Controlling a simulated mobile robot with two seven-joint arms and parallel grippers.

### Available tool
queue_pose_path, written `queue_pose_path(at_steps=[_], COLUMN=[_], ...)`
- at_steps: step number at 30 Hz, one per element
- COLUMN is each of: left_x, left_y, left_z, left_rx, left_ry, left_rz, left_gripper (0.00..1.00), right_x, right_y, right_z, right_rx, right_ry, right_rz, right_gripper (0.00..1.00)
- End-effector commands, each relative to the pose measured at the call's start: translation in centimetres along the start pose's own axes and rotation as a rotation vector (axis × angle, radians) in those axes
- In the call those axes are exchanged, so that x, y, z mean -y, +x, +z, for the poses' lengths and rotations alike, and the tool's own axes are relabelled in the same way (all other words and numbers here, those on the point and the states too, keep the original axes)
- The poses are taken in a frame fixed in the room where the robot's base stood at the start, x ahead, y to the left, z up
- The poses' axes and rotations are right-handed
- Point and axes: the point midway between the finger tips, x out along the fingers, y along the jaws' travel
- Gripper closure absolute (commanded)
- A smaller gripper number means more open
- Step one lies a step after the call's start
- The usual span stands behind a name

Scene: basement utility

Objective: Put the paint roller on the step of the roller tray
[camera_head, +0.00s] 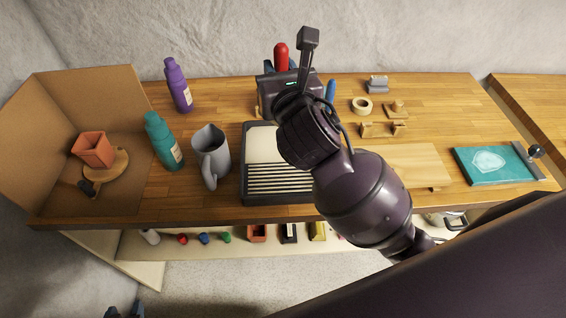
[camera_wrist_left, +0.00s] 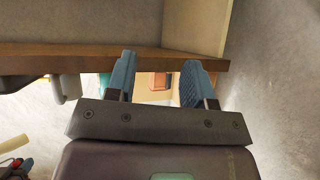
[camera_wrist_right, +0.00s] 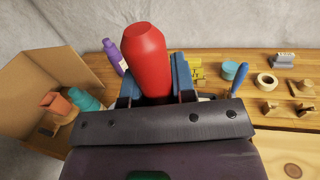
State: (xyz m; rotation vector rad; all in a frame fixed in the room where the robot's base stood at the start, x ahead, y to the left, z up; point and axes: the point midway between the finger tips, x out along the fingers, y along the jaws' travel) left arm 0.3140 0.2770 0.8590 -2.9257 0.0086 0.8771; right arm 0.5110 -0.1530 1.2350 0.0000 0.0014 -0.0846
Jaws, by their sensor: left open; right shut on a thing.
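My right gripper (camera_head: 281,68) is raised at the back of the workbench, beyond the roller tray. It is shut on a thick red handle (camera_wrist_right: 145,60), which I take for the paint roller's; no roller sleeve can be made out. The handle also shows in the head view (camera_head: 281,54). The roller tray (camera_head: 248,185) is dark-rimmed, with a pale flat part at the back and a ribbed part in front. My right arm covers its right side. My left gripper (camera_head: 124,311) is open and empty, low in front of the bench; it also shows in the left wrist view (camera_wrist_left: 158,85).
A grey jug (camera_head: 211,155), a teal bottle (camera_head: 162,142) and a purple bottle (camera_head: 178,87) stand left of the tray. A cardboard box (camera_head: 60,110) holds a terracotta pot (camera_head: 93,150).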

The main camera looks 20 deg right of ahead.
Motion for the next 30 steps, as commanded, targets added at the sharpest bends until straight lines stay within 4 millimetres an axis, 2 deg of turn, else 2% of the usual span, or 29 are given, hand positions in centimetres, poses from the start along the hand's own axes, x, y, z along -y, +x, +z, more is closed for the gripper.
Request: queue_pose_path(at_steps=[7,15,19,26,30], left_x=[0.1,-0.1,-0.1,-0.2,-0.2], left_y=[0.5,1.2,1.5,1.7,2.0], left_z=[0.5,0.2,0.4,0.6,1.0], left_rx=[-0.006,-0.029,-0.031,-0.03,-0.031], left_ry=[0.003,0.004,0.005,0.005,0.005], left_rz=[-0.001,0.0,0.0,0.001,0.001], left_gripper=[0.52,0.52,0.52,0.52,0.52], right_x=[0.0,0.0,0.0,0.0,0.0], right_y=[-0.1,-0.1,-0.1,0.0,0.0], right_z=[-5.6,-11.4,-13.4,-14.9,-16.9], right_rx=[-0.007,-0.006,-0.005,-0.001,-0.005], right_ry=[0.0,0.001,0.001,0.001,0.002], right_rz=[-0.001,-0.001,0.001,0.001,0.0], right_gripper=[0.99,0.99,0.99,0.99,0.99])
